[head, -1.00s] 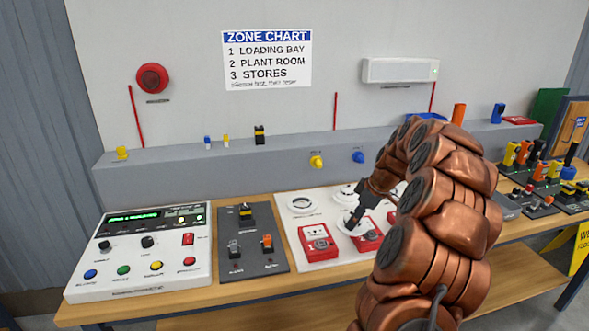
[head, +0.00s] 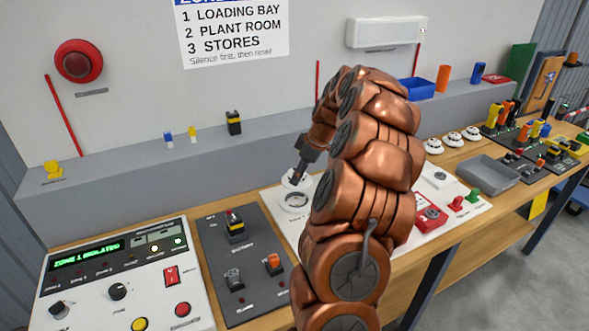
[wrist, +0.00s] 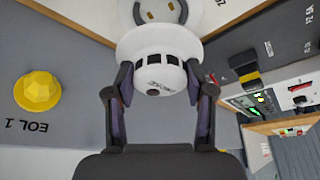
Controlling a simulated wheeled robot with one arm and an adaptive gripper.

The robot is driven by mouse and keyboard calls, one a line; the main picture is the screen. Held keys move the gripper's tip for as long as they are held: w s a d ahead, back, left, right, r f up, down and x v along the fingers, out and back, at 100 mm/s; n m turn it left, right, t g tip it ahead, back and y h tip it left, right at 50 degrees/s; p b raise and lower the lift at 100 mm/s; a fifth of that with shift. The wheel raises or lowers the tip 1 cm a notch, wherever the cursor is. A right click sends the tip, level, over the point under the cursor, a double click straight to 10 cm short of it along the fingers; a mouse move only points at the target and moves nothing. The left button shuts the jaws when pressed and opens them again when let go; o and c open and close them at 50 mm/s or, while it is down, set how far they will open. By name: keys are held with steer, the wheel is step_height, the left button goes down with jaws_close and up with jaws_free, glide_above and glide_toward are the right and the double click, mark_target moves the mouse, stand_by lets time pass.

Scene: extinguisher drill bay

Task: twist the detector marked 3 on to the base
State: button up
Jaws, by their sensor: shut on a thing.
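A white round detector (wrist: 157,62) is held between the two fingers of my gripper (wrist: 158,88) in the wrist view. Small print on its side is too small to read, so I cannot confirm the mark 3. A round base (wrist: 205,14) with metal contacts shows just beyond it, partly covered by the detector. I cannot tell whether they touch. In the head view my gripper (head: 301,172) holds the detector (head: 291,181) over the back edge of the left base (head: 296,201) on the white panel. My arm hides the panel's middle.
In the wrist view a yellow knob (wrist: 38,90) labelled EOL 1 is on the grey ledge at left. In the head view a panel with a yellow-and-black switch (head: 236,226) is left of the base. Several white detectors (head: 452,140) and a grey tray (head: 488,172) are at right.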

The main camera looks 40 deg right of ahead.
mark_target(299, 186)
steer(key=shift+a+f+p, duration=0.15)
steer(key=shift+f+p, duration=0.25)
steer(key=shift+f, duration=2.05)
steer(key=shift+s+b, duration=0.1)
steer(key=shift+b, duration=1.85)
stand_by(0.8)
steer(key=shift+f+b, duration=0.75)
steer(key=shift+f, duration=0.1)
stand_by(0.8)
stand_by(0.3)
steer(key=shift+m+h+b, duration=0.4)
steer(key=shift+m+b, duration=0.1)
steer(key=shift+m, duration=0.5)
